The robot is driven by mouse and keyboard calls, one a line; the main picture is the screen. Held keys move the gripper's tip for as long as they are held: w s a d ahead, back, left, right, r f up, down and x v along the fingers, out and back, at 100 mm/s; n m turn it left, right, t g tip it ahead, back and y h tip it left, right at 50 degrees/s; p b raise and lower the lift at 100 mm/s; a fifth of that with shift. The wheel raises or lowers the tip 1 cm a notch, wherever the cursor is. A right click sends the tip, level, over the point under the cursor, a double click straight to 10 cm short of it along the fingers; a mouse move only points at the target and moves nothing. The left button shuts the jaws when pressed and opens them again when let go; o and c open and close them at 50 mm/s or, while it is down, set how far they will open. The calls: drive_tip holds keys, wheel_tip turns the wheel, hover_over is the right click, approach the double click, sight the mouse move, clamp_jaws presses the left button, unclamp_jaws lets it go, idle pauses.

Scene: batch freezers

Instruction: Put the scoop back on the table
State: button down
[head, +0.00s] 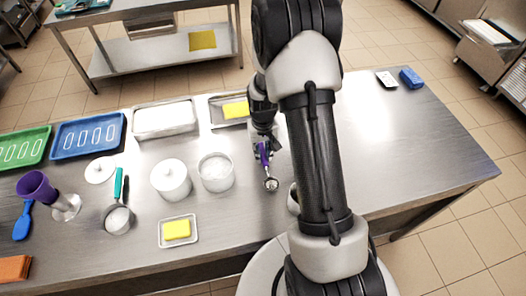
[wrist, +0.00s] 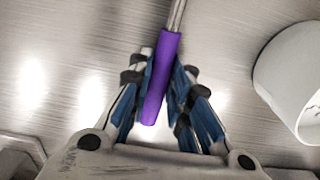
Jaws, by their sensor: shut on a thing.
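The scoop has a purple handle (head: 263,152) and a round metal bowl (head: 271,184). It is in front of my arm's wrist, over the middle of the steel table (head: 420,150). My gripper (head: 264,143) is shut on the purple handle. The wrist view shows the handle (wrist: 163,70) between the two blue-padded fingers (wrist: 160,95), with the metal shaft running out of the top of the picture. The bowl is out of that view. I cannot tell whether the scoop touches the tabletop.
Left of the scoop stand an open white tub (head: 216,172) and a lidded white pot (head: 170,180). A small tray with a yellow sponge (head: 177,229) lies in front. A white cup (head: 293,198) is partly hidden by my arm. The table's right side is mostly clear.

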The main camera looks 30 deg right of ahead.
drive_tip(key=c, duration=1.5)
unclamp_jaws()
drive_tip(key=shift+f, duration=0.1)
wheel_tip(320, 180, up, 12)
drive_tip(key=p, duration=0.3)
wheel_tip(320, 180, up, 11)
drive_tip(key=t, duration=0.1)
hover_over(263, 154)
drive_tip(key=s+a, duration=0.3)
drive_tip(key=a, duration=0.1)
drive_tip(key=s+a+r+n+t, duration=0.1)
drive_tip(key=s+a+r, duration=0.2)
drive_tip(key=s, duration=0.3)
drive_tip(key=s+a+r+n+t, duration=0.1)
drive_tip(key=s+a+r, duration=0.2)
drive_tip(key=s, duration=0.3)
drive_tip(key=s+a+r+n+t, duration=0.1)
drive_tip(key=s+a+r, duration=0.2)
drive_tip(key=s+r, duration=0.2)
drive_tip(key=shift+s+t, duration=0.3)
drive_tip(key=shift+s, duration=0.65)
